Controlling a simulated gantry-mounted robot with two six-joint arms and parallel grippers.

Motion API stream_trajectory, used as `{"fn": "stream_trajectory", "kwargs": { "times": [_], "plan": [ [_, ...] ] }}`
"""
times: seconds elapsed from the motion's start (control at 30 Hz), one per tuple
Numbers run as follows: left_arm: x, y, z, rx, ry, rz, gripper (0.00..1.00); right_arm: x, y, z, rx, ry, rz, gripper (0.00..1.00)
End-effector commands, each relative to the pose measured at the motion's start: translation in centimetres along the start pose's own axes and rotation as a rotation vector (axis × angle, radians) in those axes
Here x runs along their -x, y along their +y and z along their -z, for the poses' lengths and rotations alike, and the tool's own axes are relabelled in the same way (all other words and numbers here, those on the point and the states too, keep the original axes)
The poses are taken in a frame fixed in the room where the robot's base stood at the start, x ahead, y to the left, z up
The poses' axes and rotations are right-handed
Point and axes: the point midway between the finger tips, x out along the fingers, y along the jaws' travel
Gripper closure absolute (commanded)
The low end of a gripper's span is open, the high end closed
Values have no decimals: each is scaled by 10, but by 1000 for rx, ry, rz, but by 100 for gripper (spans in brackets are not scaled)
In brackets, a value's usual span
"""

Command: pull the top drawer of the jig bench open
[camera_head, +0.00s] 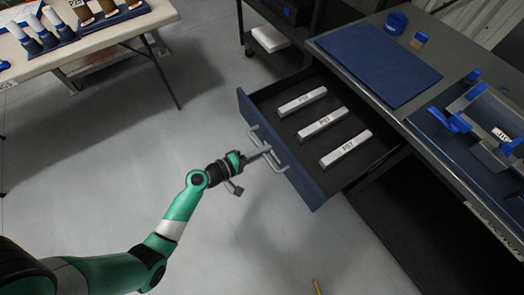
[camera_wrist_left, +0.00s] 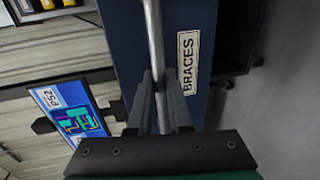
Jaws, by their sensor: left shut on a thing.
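The top drawer (camera_head: 312,187) of the jig bench (camera_head: 365,58) stands pulled well out, with several pale labelled bars (camera_head: 346,148) lying on its dark floor. Its blue front carries a grey bar handle (camera_head: 268,150). My left gripper (camera_head: 262,153) is shut on the handle, its fingers on either side of the bar. In the left wrist view the fingers (camera_wrist_left: 161,105) close around the handle (camera_wrist_left: 155,45), beside a BRACES label (camera_wrist_left: 188,63) on the drawer front (camera_wrist_left: 205,20). My right gripper is not in view.
A blue mat (camera_head: 378,62), a blue round container (camera_head: 397,22) and a fixture (camera_head: 490,125) are on the bench top. A pale table (camera_head: 100,35) with racks stands at the upper left. A cart (camera_head: 270,38) is behind. Open floor lies left of the drawer.

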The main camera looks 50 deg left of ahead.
Motion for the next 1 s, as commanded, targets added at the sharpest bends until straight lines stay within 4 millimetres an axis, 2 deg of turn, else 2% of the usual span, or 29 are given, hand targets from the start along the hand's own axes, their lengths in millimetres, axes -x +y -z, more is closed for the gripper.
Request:
{"fn": "stream_trajectory", "kwargs": {
  "times": [0.03,0.2,0.57,0.67,0.77,0.93,1.0],
  "plan": [
    [0,1,0,0,0,-3,81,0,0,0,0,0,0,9],
    [0,1,0,0,0,-2,53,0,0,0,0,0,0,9],
    [6,1,0,1,1,0,53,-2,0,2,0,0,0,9],
    [20,1,1,2,4,2,53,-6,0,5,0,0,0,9],
    [43,2,2,3,7,2,53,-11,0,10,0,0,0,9],
    [93,4,1,5,9,0,53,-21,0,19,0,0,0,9],
    [97,11,1,6,-1,8,53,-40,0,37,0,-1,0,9]
  ]
}}
